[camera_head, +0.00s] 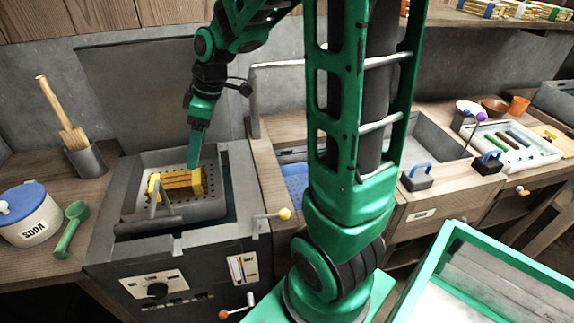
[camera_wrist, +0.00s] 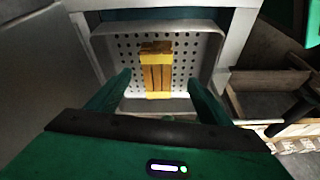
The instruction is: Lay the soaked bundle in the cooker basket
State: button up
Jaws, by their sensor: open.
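The soaked bundle (camera_head: 180,183) is a stack of yellow-brown strips with brighter yellow bands. It lies in the perforated grey cooker basket (camera_head: 219,163) at the cooker on the left. In the wrist view the bundle (camera_wrist: 156,72) rests on the holed floor of the basket (camera_wrist: 108,48), apart from the side walls. My gripper (camera_head: 194,163) is just above the bundle, its green fingers pointing down. In the wrist view the gripper (camera_wrist: 160,84) has its fingers spread wide, one on each side of the bundle, with nothing held. Whether a finger touches the bundle is unclear.
The cooker (camera_head: 160,270) has a yellow-knobbed lever (camera_head: 284,214) at its right. A green-framed box (camera_head: 450,250) is at front right. My arm hides part of the sink.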

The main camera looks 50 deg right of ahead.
jog(key=s+d+m+g+h, duration=0.1)
jog(key=s+d+m, duration=0.2)
jog(key=s+m, duration=0.2)
jog(key=s+d+m+h, duration=0.1)
jog(key=s+d+m, duration=0.3)
jog(key=s, duration=0.8)
jog(key=s+d+m+g, duration=0.1)
jog(key=s+d+m, duration=0.2)
jog(key=s+m, duration=0.3)
jog(key=s, duration=0.3)
jog(key=shift+s+d+r+m+g+h, duration=0.15)
jog(key=shift+s+r+m+g+h, duration=0.15)
jog(key=shift+r+h, duration=0.1)
jog(key=shift+w, duration=0.15)
jog(key=shift+w+f, duration=0.25)
jog(key=shift+w, duration=0.25)
